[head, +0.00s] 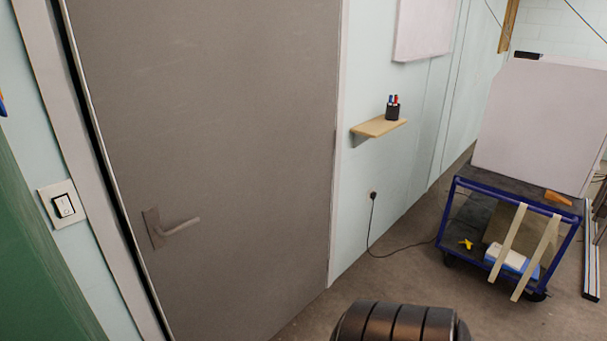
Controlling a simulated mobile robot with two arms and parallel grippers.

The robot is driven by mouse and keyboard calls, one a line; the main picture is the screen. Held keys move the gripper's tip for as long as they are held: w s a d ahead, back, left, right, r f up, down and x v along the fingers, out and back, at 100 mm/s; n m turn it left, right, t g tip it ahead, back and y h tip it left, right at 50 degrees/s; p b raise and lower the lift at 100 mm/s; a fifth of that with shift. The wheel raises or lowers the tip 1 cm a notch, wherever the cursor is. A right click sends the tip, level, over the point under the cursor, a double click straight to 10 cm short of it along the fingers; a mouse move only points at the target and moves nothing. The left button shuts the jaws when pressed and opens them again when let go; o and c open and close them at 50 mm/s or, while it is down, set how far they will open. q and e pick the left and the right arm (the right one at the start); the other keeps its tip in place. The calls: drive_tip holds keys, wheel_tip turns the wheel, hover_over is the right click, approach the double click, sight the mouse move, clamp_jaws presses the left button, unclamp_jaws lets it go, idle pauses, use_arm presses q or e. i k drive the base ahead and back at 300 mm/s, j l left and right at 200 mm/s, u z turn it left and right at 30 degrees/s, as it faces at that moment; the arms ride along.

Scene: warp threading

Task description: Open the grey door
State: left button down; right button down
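The grey door (235,110) fills the left half of the head view. Its lever handle (178,227) is near the door's left edge and points right, roughly level. A dark strip runs down between the door's left edge and the pale frame (62,95); I cannot tell whether it is a gap or a seal. Neither of my grippers is in view. A dark ribbed part of my own arm (395,323) shows at the bottom, right of the door and apart from the handle.
A light switch (63,205) is left of the frame, beside a green board (30,250). Right of the door are a wooden shelf (378,127) with a pen cup (392,110), a cable (370,225) and a blue cart (500,190). Floor shows between door and cart.

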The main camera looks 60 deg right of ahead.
sight(222, 113)
drive_tip(key=z, duration=1.85)
